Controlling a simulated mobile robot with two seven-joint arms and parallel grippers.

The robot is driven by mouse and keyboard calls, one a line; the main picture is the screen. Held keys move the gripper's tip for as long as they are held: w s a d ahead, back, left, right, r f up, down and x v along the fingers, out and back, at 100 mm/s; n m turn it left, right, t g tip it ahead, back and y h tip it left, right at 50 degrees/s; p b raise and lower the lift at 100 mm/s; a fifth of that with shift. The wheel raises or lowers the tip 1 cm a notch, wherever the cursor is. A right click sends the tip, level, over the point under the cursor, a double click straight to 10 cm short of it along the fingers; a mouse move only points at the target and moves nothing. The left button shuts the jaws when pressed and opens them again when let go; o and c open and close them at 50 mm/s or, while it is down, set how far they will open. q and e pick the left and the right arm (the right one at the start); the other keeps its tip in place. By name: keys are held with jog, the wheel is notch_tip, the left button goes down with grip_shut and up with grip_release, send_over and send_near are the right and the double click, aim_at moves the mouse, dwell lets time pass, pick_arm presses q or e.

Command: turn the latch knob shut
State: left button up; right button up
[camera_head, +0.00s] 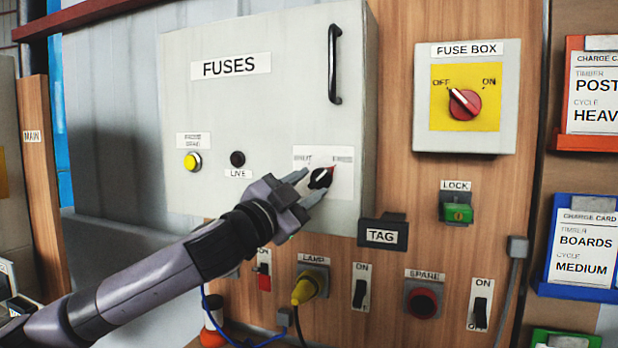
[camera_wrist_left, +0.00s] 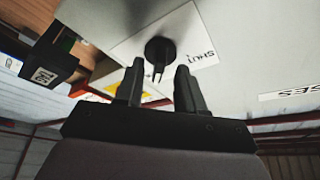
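The latch knob (camera_head: 320,178) is a small black knob with a red tip, on a white label plate (camera_head: 343,188) low on the grey FUSES cabinet door (camera_head: 265,110). Its red tip points up and right, toward the blurred right-hand word; the left word reads SHUT in the left wrist view. My left gripper (camera_head: 307,187) is open, with its fingertips close to the knob. In the left wrist view the knob (camera_wrist_left: 160,50) lies just beyond and between the two fingertips (camera_wrist_left: 160,67); I cannot tell whether they touch it. My right gripper is not in view.
A black handle (camera_head: 335,65) stands out above the knob. A black TAG block (camera_head: 382,232) juts out at lower right. A yellow LAMP plug (camera_head: 304,290) and switches sit below. The grey fuse box (camera_head: 467,140) with a red rotary switch is on the right.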

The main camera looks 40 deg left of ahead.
pick_arm(q)
jog(key=shift+w+r, duration=0.1)
jog(key=shift+w, duration=0.4)
grip_shut()
